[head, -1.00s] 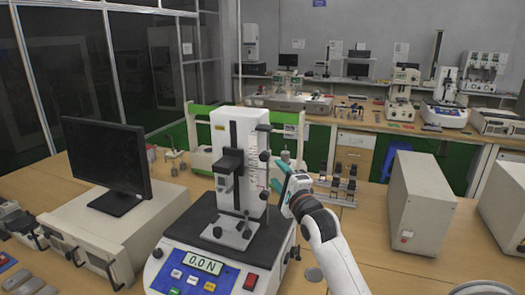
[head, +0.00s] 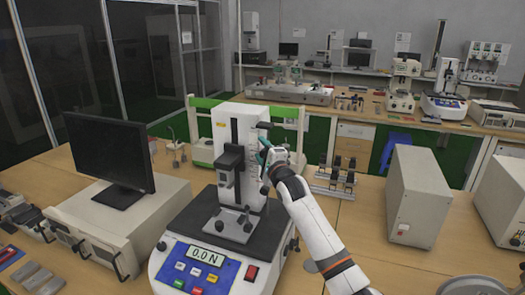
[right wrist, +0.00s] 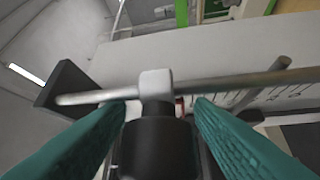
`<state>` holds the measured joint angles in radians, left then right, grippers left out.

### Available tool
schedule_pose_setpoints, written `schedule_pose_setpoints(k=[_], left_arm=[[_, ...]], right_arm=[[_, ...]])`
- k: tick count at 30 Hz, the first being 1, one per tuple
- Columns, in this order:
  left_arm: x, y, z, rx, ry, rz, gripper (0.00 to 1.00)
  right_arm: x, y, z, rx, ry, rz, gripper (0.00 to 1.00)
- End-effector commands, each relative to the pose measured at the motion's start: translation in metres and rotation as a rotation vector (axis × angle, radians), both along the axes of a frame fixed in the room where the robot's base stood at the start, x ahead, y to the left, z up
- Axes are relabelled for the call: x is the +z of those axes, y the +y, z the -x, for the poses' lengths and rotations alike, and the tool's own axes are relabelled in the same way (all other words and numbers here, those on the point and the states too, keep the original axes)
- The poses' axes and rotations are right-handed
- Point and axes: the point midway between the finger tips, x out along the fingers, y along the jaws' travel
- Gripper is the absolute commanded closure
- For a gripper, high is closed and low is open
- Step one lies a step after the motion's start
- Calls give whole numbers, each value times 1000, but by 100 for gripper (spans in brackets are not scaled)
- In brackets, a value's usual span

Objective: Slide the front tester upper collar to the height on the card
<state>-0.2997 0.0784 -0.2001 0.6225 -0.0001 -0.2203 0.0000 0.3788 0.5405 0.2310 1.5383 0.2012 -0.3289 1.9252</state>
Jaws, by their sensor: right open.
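The front tester (head: 232,120) has a white column with a black rail, and a scale beside a thin rod on its right side. The upper collar is mostly hidden in the head view behind my right gripper (head: 266,156). In the right wrist view, a pale collar (right wrist: 156,84) sits on the metal rod (right wrist: 215,84), with a black knob (right wrist: 155,150) facing the camera. The open teal fingers of my right gripper (right wrist: 160,112) stand on both sides of this knob, with gaps visible. I cannot make out a card with a height. My left gripper is not in view.
A black rod-end block (right wrist: 66,90) is left of the collar in the wrist view. A monitor (head: 110,155) stands left of the tester. A green-framed device (head: 204,130) is behind it, and a beige box (head: 412,195) is to the right.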

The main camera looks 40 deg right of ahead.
Motion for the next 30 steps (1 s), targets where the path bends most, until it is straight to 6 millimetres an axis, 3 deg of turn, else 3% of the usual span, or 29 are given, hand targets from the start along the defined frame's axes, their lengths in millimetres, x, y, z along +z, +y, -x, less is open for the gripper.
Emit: schedule_pose_setpoints(k=[2, 11, 29, 30], left_arm=[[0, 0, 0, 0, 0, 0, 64], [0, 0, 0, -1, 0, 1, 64], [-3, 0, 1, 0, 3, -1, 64], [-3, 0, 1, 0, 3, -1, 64]], right_arm=[[0, 0, 0, 0, 0, 0, 51], [0, 0, 0, 0, 0, 0, 100], [-11, 0, 0, 0, 2, 0, 100], [-11, 0, 0, 0, 2, 0, 67]])
